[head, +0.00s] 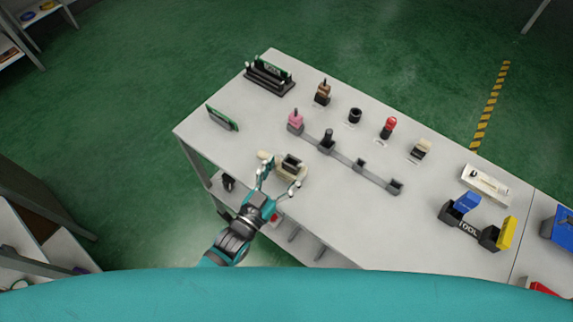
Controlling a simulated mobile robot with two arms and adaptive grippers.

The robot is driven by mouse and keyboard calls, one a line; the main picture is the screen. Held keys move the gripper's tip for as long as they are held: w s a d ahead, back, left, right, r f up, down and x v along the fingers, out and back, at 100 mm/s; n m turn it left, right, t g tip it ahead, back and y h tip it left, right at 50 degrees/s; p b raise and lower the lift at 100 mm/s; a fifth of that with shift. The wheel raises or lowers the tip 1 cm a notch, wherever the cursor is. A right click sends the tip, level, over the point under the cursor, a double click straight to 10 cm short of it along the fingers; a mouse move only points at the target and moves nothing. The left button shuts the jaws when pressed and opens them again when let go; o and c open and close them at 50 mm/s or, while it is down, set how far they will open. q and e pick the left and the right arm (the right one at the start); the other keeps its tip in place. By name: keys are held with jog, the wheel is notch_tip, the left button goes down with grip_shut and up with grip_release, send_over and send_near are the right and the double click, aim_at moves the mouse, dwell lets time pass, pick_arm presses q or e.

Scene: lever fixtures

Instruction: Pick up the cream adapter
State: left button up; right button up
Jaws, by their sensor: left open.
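A cream block with a dark socket-like top (299,174) sits on the table near its front edge. A smaller cream piece (264,155) lies just left of it. Another cream piece (424,145) sits on a dark holder at the back right of the table. I cannot tell for sure which of these is the adapter. My left gripper (279,180) is open, its fingers spread at the near side of the cream block with the dark top. Whether they touch it is unclear. My right gripper is not in view.
A grey rail (343,157) with several sockets holds a pink piece (295,117) and a black piece (327,136). Brown, black and red pieces stand behind it. A green board (222,118) is at left. A tool holder (467,227) is at right.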

aim_at(289, 166)
pick_arm(q)
jog(key=p+x, duration=0.1)
jog(key=x, duration=0.3)
jog(key=shift+d+r, duration=0.15)
grip_shut()
jog(key=shift+r, duration=0.1)
